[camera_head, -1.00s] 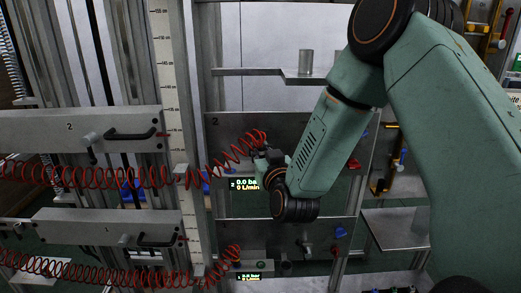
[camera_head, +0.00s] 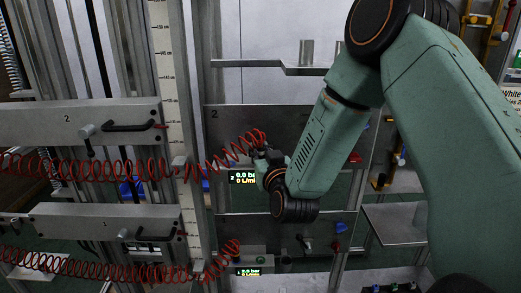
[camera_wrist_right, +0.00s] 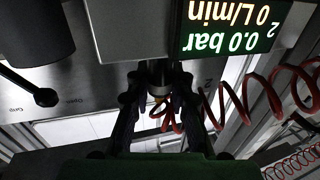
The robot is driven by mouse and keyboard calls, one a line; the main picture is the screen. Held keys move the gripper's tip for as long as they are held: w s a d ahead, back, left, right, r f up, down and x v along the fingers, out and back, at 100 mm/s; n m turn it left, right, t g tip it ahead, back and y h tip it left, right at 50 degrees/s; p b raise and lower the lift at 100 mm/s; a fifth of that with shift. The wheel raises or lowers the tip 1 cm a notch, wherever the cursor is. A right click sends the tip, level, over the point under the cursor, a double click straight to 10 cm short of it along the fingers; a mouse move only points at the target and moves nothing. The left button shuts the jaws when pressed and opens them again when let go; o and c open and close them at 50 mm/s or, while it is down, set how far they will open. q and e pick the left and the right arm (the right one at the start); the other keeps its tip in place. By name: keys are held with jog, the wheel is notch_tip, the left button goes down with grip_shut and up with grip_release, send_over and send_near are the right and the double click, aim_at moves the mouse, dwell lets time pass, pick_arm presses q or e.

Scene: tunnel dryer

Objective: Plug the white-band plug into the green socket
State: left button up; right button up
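My right gripper (camera_head: 262,156) is at the grey panel marked 2, beside the lit display. In the right wrist view its two dark fingers (camera_wrist_right: 158,88) close around a small metallic plug (camera_wrist_right: 158,78). A red coiled hose (camera_wrist_right: 167,115) hangs close behind the plug. I cannot make out a white band on it. The plug's front end is near the grey box under the display, and I cannot tell whether it touches. I cannot identify the green socket; the gripper and arm cover part of panel 2. My left gripper is not in view.
The display (camera_head: 243,177) reads 0.0 bar and 0 L/min. Below is a second panel (camera_head: 235,228) with its own display (camera_head: 249,271) and red hose (camera_head: 105,258). A red coiled hose (camera_head: 95,165) crosses the left. A metal shelf (camera_head: 245,63) is above; a grey platform (camera_head: 395,223) stands right.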

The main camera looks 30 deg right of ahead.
jog(key=o, duration=0.3)
jog(key=shift+o, duration=1)
jog(key=shift+r, duration=0.1)
jog(key=v, duration=1.2)
